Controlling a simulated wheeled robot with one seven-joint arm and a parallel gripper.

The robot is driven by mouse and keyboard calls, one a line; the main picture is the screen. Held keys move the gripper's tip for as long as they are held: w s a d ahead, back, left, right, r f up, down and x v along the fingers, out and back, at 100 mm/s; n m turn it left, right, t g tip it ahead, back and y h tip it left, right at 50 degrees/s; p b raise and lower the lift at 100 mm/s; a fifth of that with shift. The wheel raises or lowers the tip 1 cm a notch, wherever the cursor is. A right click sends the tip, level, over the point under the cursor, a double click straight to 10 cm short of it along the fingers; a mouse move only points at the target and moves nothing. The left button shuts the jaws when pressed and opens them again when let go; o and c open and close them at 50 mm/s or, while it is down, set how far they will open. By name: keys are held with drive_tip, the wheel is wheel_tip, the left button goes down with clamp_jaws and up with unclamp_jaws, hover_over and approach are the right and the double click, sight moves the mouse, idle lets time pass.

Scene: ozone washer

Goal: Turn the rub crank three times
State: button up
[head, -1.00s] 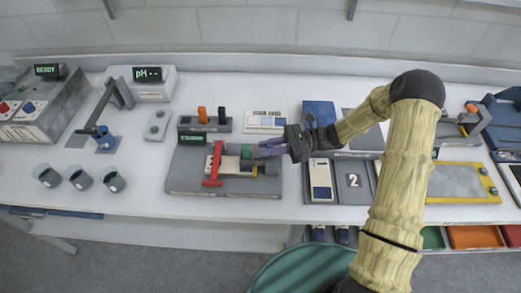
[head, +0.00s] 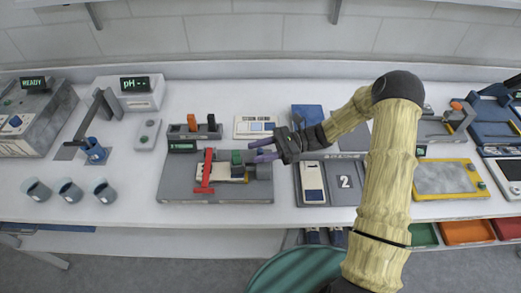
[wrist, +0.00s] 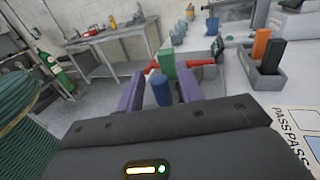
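The rubbing device has a grey base (head: 170,189) on the bench, with a red bar (head: 206,172) across a pale strip (head: 214,172) and a green block (head: 237,157). My gripper (head: 263,150) is at the device's right side, its two purple fingers pointing left. In the wrist view my gripper (wrist: 160,93) is open. A blue upright knob (wrist: 161,92), likely the crank handle, shows between the fingers, with gaps at its sides; I cannot tell how deep it sits between them. The green block (wrist: 167,64) and red bar (wrist: 204,72) show beyond it.
A holder (head: 203,133) with an orange and a black block stands behind the device. A printed card (head: 254,127) lies behind my gripper, and a tray marked 2 (head: 345,182) lies to the right. Several grey cups (head: 70,191) stand at the left.

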drive_tip(key=b+v, duration=0.4)
drive_tip(key=v, duration=1.2)
drive_tip(key=shift+w+d+f, duration=0.15)
drive_tip(key=shift+d, duration=0.5)
drive_tip(key=shift+w, duration=0.1)
